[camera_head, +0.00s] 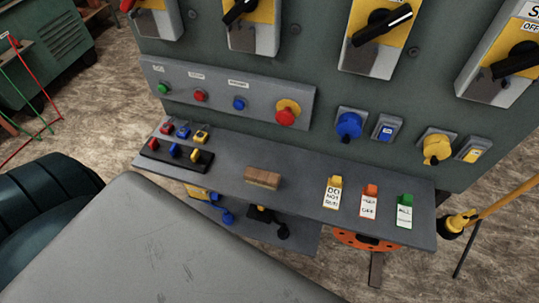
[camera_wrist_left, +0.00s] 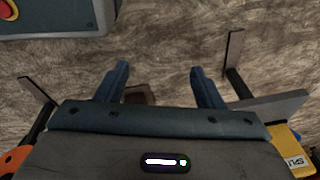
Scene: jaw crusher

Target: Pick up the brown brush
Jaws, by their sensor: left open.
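The brown brush (camera_head: 263,178) lies on the grey shelf (camera_head: 228,171) below the control panel in the head view, between the lock rack and the tags. Nothing is touching it there. My left gripper (camera_wrist_left: 159,84) shows in its wrist view with its two fingers apart and nothing held. A small dark brown patch (camera_wrist_left: 138,96) shows beyond the fingers, partly hidden; I cannot tell what it is. Neither gripper shows in the head view.
A black rack (camera_head: 178,158) with several small coloured padlocks stands left of the brush. Yellow, orange and green tags (camera_head: 369,200) lie to its right. The grey panel (camera_head: 225,125) with buttons and switches rises behind. A lower shelf (camera_head: 298,240) holds blue and black items.

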